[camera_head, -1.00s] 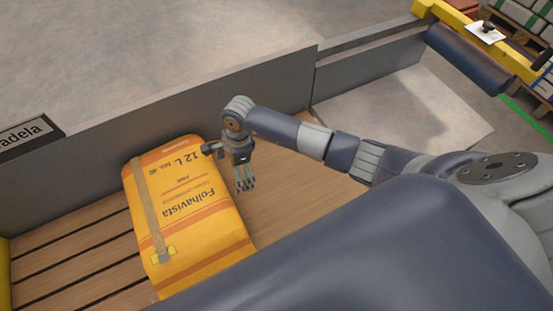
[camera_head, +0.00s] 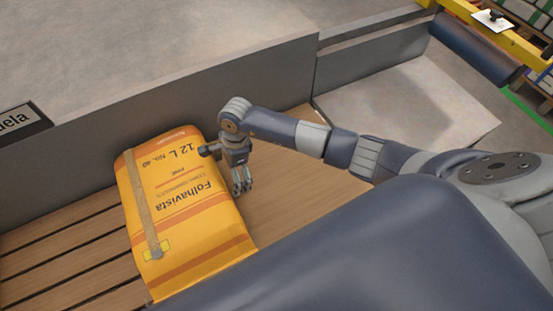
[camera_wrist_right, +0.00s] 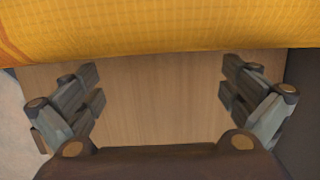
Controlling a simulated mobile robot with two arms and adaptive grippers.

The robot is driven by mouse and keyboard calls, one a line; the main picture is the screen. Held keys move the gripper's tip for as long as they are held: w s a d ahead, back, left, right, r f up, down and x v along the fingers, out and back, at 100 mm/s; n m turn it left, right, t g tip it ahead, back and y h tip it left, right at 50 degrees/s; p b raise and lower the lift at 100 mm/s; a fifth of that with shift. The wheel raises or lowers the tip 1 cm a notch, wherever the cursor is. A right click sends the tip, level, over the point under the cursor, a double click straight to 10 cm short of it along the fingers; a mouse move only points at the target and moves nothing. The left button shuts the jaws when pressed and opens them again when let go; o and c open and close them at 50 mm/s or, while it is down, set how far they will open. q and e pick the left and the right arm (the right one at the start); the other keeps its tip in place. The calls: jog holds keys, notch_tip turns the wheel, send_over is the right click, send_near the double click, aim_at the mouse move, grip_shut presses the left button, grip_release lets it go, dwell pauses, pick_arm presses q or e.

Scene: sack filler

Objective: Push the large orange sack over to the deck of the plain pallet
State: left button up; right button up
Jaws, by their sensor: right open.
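The large orange sack (camera_head: 185,215) lies flat, printed "Folhavista", with a tan strip along its left part. Its left side is over a slatted wooden deck (camera_head: 60,245), and smooth wooden board (camera_head: 290,195) shows to its right. My right gripper (camera_head: 242,187) is open and points down beside the sack's right side. I cannot tell if it touches the sack. In the right wrist view the open fingers (camera_wrist_right: 160,92) are apart with bare wood between them, and the sack (camera_wrist_right: 160,28) spans the top edge. The sack's underside is hidden. My left gripper is out of view.
A grey wall (camera_head: 80,150) runs behind the sack, with a dark sign (camera_head: 20,125) at its left end. A yellow beam (camera_head: 505,35) with a dark roller (camera_head: 475,52) is at the upper right. Bare board lies right of my gripper.

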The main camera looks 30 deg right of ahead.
aim_at(182, 195)
jog(key=a+b, duration=0.5)
jog(key=a, duration=0.8)
jog(key=shift+a, duration=0.15)
jog(key=shift+a+b, duration=0.4)
jog(key=shift+a, duration=0.6)
